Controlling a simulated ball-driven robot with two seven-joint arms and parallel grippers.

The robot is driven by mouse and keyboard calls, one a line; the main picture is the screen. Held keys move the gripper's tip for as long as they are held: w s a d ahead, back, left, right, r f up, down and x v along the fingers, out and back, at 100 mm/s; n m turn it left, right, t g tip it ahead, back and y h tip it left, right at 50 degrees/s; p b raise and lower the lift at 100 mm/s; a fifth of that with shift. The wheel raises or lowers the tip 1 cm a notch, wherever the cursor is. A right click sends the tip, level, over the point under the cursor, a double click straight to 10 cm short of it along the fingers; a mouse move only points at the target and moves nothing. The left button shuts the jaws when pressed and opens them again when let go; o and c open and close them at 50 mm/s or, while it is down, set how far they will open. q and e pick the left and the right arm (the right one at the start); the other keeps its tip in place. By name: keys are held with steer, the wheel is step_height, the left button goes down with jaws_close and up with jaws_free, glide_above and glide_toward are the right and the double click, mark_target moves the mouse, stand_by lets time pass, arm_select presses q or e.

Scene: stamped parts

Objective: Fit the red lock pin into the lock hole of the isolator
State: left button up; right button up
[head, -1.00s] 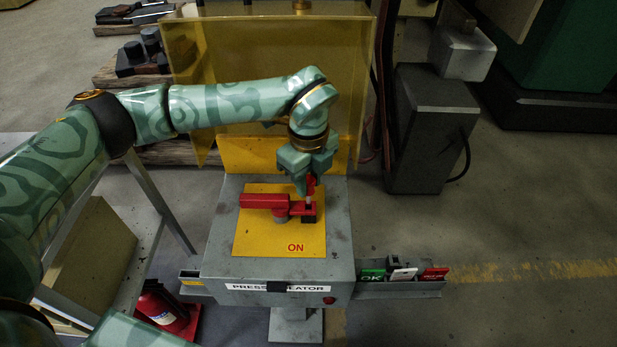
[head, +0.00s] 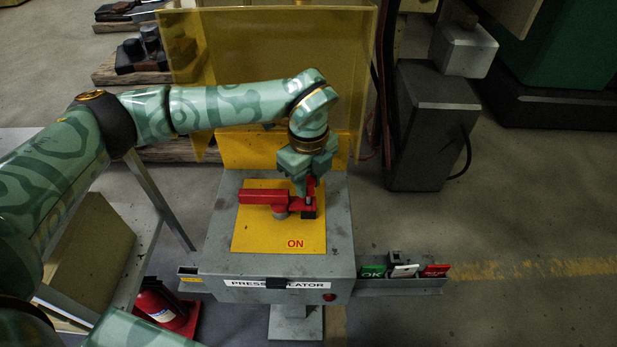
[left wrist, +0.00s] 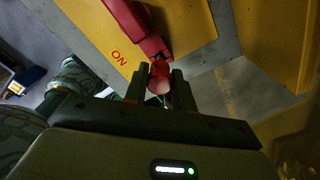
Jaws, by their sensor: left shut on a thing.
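The isolator is a grey box (head: 338,237) with a yellow plate (head: 252,232) marked ON. Its red handle (head: 258,197) lies across the plate toward the right, ending by a small black block (head: 309,214). My left gripper (head: 308,188) points down over that end, shut on the red lock pin (head: 311,184). In the left wrist view the pin's round red head (left wrist: 160,76) sits between the fingers, in line with the red handle (left wrist: 138,28). The pin's lower end and the lock hole are hidden, so I cannot tell how deep the pin sits. My right gripper is out of view.
A yellow transparent guard (head: 270,80) stands behind the box. A side tray (head: 400,287) at the front right holds green, white and red tags. A red extinguisher (head: 163,308) stands at the lower left. A dark grey cabinet (head: 430,130) stands at the right.

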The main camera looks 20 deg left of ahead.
mark_target(308, 192)
arm_select(q)
steer(key=shift+f+b, duration=1)
steer(key=shift+f, duration=0.85)
steer(key=o, duration=1)
steer(key=shift+r, duration=0.1)
steer(key=shift+o, duration=0.2)
step_height(308, 192, up, 16)
steer(key=shift+r, duration=0.15)
